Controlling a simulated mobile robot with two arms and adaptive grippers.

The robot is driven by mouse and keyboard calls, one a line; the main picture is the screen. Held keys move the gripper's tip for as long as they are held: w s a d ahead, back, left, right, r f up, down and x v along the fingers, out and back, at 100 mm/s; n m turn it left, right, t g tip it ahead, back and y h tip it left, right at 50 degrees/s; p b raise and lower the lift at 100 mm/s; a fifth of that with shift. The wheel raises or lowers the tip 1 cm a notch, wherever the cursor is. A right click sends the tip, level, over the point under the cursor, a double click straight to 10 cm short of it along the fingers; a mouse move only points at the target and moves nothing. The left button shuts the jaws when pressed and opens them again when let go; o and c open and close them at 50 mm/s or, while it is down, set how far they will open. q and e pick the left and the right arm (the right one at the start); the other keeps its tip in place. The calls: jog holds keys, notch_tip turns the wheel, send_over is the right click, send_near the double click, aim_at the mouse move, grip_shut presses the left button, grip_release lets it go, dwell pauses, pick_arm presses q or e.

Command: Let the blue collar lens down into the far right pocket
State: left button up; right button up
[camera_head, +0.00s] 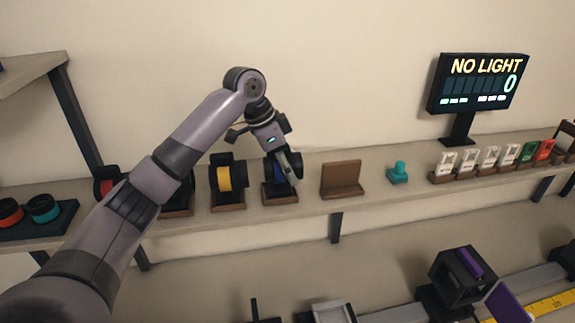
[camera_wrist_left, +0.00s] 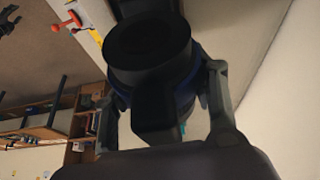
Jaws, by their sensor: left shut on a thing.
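The blue collar lens (camera_head: 268,168) is a dark barrel with a little blue showing, at the wooden cradle (camera_head: 280,197) right of the yellow-banded lens on the wall shelf. My left gripper (camera_head: 287,165) is shut on it from above and hides part of it. In the left wrist view the black barrel and blue collar (camera_wrist_left: 185,92) sit between the two fingers of my left gripper (camera_wrist_left: 163,90). Whether the lens rests on the cradle or hangs just above it, I cannot tell. An empty brown cradle (camera_head: 342,181) stands to its right. My right gripper is not in view.
The yellow-banded lens (camera_head: 230,178) stands close on the left; a red-banded one (camera_head: 106,182) is farther left. A dark tray (camera_head: 38,226) holds red and teal rings. A teal knob (camera_head: 398,173) and the NO LIGHT display (camera_head: 479,84) are right. A bench with a purple-topped block (camera_head: 458,278) lies below.

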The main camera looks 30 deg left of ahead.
pick_arm(q)
jog(key=shift+f, duration=0.2)
jog(key=o, duration=1.6)
jog(key=shift+o, duration=0.2)
jog(key=v, duration=1.2)
jog(key=shift+a, duration=0.1)
